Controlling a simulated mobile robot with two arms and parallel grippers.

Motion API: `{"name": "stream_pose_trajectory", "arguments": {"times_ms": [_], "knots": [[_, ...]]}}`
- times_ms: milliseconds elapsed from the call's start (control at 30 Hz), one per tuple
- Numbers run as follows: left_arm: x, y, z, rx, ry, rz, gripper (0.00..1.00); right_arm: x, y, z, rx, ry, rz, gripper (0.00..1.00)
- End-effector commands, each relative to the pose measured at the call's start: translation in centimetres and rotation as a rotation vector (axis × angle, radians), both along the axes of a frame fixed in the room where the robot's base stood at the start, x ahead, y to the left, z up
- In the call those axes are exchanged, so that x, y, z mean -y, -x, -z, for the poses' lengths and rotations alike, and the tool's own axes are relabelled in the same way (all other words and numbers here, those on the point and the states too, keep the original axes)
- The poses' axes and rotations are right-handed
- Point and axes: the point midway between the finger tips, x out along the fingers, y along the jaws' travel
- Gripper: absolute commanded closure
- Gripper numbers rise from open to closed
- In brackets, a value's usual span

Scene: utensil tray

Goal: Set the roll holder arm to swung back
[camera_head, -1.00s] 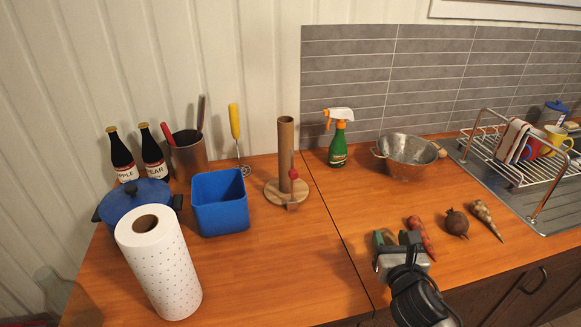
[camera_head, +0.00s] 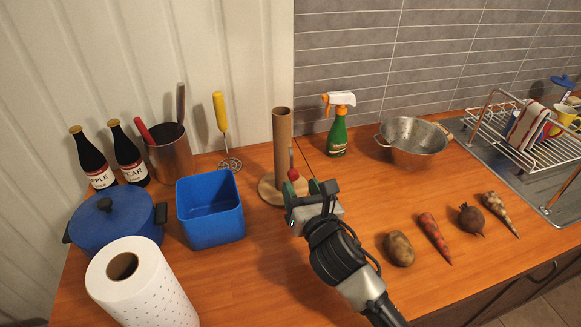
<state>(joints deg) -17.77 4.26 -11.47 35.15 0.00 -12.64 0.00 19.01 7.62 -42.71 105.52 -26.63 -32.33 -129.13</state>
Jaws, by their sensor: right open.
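The roll holder stands on the wooden counter near the wall, with a round wooden base (camera_head: 268,190) and an upright brown cardboard tube (camera_head: 282,145) on it. Its arm (camera_head: 292,168), a thin upright piece with a red knob, stands at the front right side of the tube. My right gripper (camera_head: 309,190) is open right in front of the arm and hides its lower part and part of the base. I cannot tell whether the fingers touch the arm. My left gripper is not in view.
A blue square bin (camera_head: 210,228) stands left of the holder, with a paper towel roll (camera_head: 145,290) and blue pot (camera_head: 115,220) beyond. A green spray bottle (camera_head: 338,135) and metal colander (camera_head: 412,145) stand to the right. Several vegetables, including a potato (camera_head: 399,249), lie right of my arm.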

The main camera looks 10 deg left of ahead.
Motion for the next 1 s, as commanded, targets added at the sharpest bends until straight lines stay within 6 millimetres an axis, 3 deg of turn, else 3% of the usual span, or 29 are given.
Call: {"name": "stream_pose_trajectory", "arguments": {"times_ms": [100,333,800,1000], "knots": [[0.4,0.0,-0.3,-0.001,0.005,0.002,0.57,-1.0,-2.1,-0.1,-0.001,-0.002,0.001,0.49],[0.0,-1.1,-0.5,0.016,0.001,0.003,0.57,-2.3,-4.9,-0.1,0.0,0.0,0.001,0.49],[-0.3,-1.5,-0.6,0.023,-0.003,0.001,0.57,-2.7,-5.8,0.0,-0.001,0.0,0.0,0.49],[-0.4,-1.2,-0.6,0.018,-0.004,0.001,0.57,-2.7,-5.8,0.0,-0.001,0.0,0.0,0.8]]}}
